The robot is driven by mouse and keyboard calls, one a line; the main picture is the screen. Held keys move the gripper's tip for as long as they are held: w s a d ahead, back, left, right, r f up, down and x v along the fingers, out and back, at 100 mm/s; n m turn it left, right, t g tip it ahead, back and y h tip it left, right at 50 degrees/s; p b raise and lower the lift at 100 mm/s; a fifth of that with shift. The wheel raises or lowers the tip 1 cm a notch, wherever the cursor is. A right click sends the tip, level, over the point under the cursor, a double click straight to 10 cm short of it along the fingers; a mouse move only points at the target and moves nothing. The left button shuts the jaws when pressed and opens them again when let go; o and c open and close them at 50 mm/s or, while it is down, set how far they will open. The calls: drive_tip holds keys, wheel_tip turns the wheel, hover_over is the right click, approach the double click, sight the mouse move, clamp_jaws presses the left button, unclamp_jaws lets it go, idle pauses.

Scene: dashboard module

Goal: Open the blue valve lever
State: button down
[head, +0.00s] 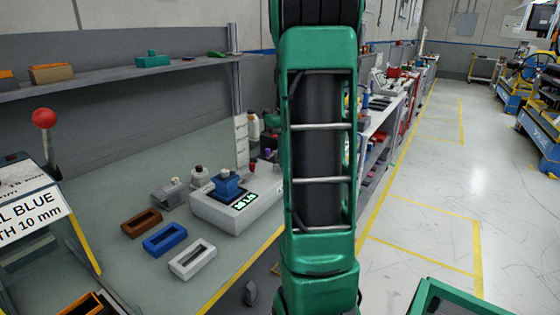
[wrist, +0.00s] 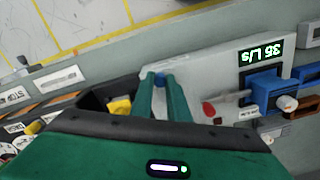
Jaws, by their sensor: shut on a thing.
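The blue valve (head: 227,186) sits on a white module (head: 216,213) with a lit green display. In the wrist view the valve (wrist: 268,88) is at the right, and the upside-down display reads 35 L/s. A grey bar ending in a red tip (wrist: 208,108) reaches left from near the valve. My gripper (wrist: 161,82) is left of the red tip, its green fingers close together. A small bluish patch shows between the fingertips, but I cannot make out what it is or whether it belongs to the lever. In the head view my arm hides the gripper.
Brown (head: 142,223), blue (head: 164,239) and white (head: 192,258) frames lie on the bench left of the module. A red-knobbed stick (head: 43,118) stands at the far left. A shelf (head: 110,72) runs above the bench. The floor (head: 420,220) at right is clear.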

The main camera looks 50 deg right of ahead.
drive_tip(key=shift+w+d+r+n, duration=0.1)
drive_tip(key=shift+w+d+n, duration=0.1)
drive_tip(key=shift+n, duration=0.4)
drive_tip(key=shift+d, duration=0.1)
drive_tip(key=c, duration=1.7)
unclamp_jaws()
drive_tip(key=shift+c, duration=0.2)
drive_tip(key=shift+o, duration=0.3)
drive_tip(key=shift+s, duration=0.1)
wheel_tip(320, 180, up, 11)
